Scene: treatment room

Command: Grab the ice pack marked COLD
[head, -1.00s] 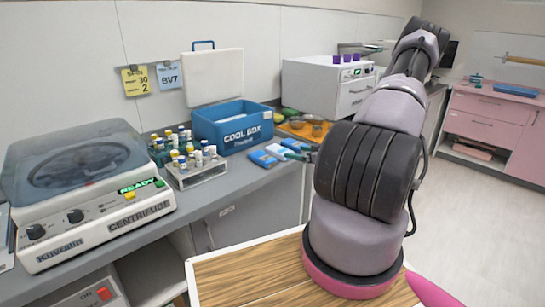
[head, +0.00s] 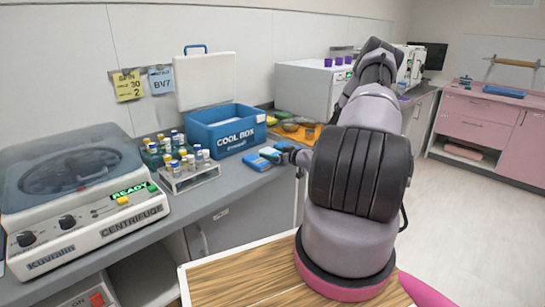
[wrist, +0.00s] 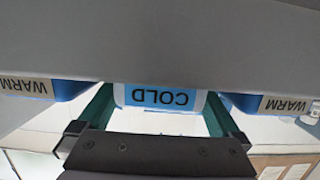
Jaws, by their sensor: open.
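The ice pack marked COLD (wrist: 160,97) shows in the middle of the wrist view, its label upside down, light blue with a pale edge. The green fingers of my gripper (wrist: 158,108) are open, one at each side of it; I cannot tell whether they touch it. A blue pack marked WARM (wrist: 68,90) is on the left and another WARM pack (wrist: 245,103) is on the right, outside the fingers. In the head view, my gripper (head: 290,153) is at the counter edge by the blue packs, partly hiding them.
An open blue cool box (head: 228,137) stands behind the packs. A rack of vials (head: 186,178) and a centrifuge (head: 80,210) are on the left. An orange tray (head: 298,136) with bowls is behind my gripper. A white machine (head: 312,88) stands at the back.

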